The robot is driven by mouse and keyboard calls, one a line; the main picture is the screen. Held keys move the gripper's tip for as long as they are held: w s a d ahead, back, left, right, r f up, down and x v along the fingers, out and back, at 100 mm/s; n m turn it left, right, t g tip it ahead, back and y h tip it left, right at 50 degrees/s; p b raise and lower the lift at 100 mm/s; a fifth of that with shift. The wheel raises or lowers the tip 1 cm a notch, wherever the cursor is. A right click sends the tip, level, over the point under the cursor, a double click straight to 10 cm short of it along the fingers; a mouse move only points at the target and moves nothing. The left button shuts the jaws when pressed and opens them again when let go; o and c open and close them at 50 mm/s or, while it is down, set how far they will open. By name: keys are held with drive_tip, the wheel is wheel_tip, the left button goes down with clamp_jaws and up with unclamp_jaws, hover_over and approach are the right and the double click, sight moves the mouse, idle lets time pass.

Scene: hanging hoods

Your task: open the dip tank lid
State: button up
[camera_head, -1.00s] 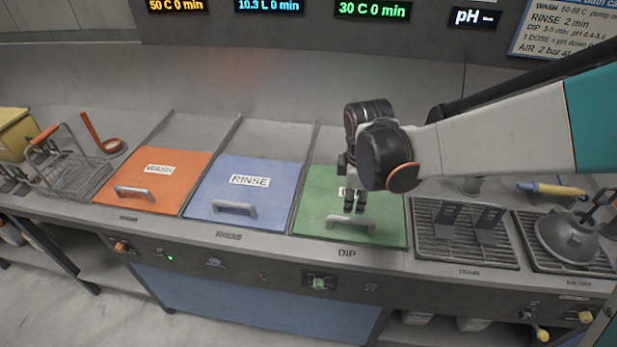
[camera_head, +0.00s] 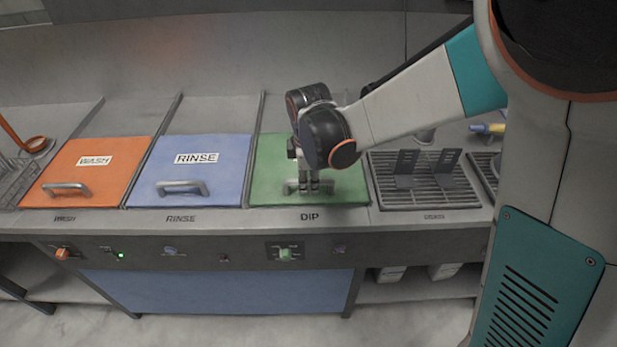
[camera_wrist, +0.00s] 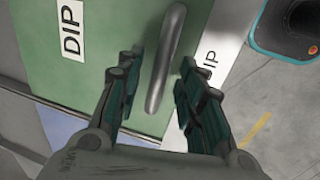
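The green dip tank lid (camera_head: 267,170) lies flat and closed in the counter, right of the blue lid. Its grey bar handle (camera_head: 291,187) is near the front edge, partly hidden by my gripper (camera_head: 315,187) in the head view. In the wrist view the lid (camera_wrist: 100,50) fills the upper left, and the handle (camera_wrist: 165,60) runs between the fingers of my gripper (camera_wrist: 160,90). The fingers are open, one on each side of the handle, with a gap visible on both sides. I cannot tell exactly how deep the handle sits between them.
The blue RINSE lid (camera_head: 205,165) and orange WASH lid (camera_head: 95,170) are closed to the left. A drain grate (camera_head: 425,185) with two upright plates is to the right. Knobs, including a green one (camera_head: 285,254), line the front panel below.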

clamp_jaws()
drive_tip(key=w+p, duration=0.1)
drive_tip(key=w, duration=1.6)
drive_tip(key=w+d+p, duration=0.1)
drive_tip(key=w, duration=0.7)
drive_tip(key=shift+w+p, duration=0.35)
unclamp_jaws()
drive_tip(key=shift+r, duration=0.1)
